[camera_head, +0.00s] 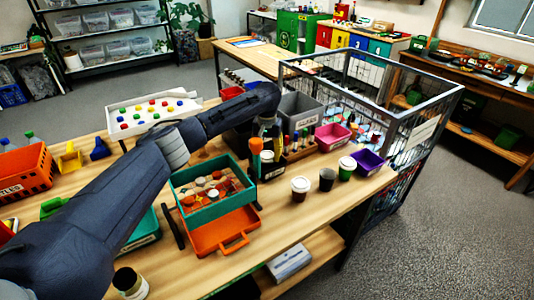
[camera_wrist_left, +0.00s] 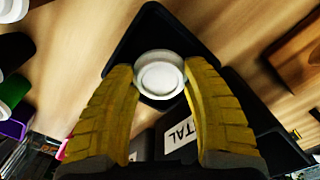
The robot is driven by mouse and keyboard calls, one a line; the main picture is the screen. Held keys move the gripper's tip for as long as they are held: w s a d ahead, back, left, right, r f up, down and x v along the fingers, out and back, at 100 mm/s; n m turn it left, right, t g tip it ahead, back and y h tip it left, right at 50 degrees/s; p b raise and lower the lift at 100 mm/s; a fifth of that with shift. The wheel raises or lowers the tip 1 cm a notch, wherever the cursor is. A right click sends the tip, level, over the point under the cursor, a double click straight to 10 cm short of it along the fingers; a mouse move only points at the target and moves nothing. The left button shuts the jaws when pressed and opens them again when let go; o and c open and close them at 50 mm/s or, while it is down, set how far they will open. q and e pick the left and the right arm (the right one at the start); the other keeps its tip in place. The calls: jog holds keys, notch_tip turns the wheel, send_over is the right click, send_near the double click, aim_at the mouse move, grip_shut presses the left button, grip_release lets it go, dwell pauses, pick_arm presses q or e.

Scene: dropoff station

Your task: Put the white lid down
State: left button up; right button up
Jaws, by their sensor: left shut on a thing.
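The white lid (camera_wrist_left: 160,78) is between the yellow fingers of my left gripper (camera_wrist_left: 160,82) in the left wrist view, which are shut on it. A black tray or bin (camera_wrist_left: 150,28) lies beneath or behind the lid; the gap between them is unclear. In the head view my left gripper (camera_head: 266,128) is at the end of the arm, above the back middle of the table, and I cannot make out the lid there. On the table to its right stand a white-lidded cup (camera_head: 300,190), an open dark cup (camera_head: 327,180) and a green cup with a white lid (camera_head: 347,167).
A pink bin (camera_head: 332,137), a purple bin (camera_head: 370,161) and a grey bin (camera_head: 300,108) stand near the gripper. A teal box (camera_head: 222,203) and an orange tray (camera_head: 228,238) are in front. A wire cage (camera_head: 420,120) stands at the right.

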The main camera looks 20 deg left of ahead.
aim_at(268, 155)
pick_arm(q)
jog(key=shift+f, duration=0.25)
jog(key=o, duration=0.7)
jog(key=shift+c, duration=0.2)
notch_tip(268, 155, up, 13)
jog(key=shift+d, duration=0.15)
dwell(0.4)
